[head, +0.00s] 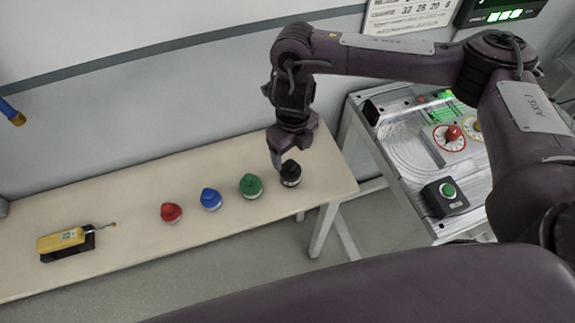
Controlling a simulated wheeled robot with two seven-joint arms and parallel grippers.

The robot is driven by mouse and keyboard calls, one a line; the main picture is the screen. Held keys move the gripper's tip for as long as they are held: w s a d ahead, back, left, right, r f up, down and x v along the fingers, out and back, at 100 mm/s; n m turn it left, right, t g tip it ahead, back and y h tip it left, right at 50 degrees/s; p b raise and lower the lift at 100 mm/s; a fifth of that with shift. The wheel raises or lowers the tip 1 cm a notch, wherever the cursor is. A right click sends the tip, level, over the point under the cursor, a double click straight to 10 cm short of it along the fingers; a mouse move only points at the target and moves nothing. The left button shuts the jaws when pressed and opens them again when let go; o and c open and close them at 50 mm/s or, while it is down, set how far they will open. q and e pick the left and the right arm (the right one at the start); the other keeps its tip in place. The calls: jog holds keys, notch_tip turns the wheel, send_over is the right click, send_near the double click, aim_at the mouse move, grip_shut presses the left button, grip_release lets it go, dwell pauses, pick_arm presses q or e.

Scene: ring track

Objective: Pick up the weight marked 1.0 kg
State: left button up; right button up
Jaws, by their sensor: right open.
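Several weights stand in a row on the wooden table: a red one (171,213), a blue one (210,200), a green one (250,187) and a black one (290,175) at the right end. The black weight has a pale band, but I cannot read the markings on any of them. My right gripper (279,160) is open and points down at the black weight. A fingertip shows at its upper left; I cannot tell whether it touches. The other finger is not clear. My left gripper is not in view.
A yellow and black device (66,242) lies on the table's left part. The table (120,190) is bare between it and the weights. At right stands a metal bench (400,185) with a green-button box (446,195) and a red-knob dial (450,138).

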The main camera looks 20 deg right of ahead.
aim_at(290, 162)
jog(key=shift+s+a+f, duration=0.15)
jog(key=shift+s+f, duration=0.45)
jog(key=f, duration=0.4)
jog(key=shift+w+a+f+p, duration=0.2)
jog(key=shift+w+f+p, duration=0.1)
jog(key=shift+s, duration=0.15)
grip_shut()
jog(key=shift+r, duration=0.1)
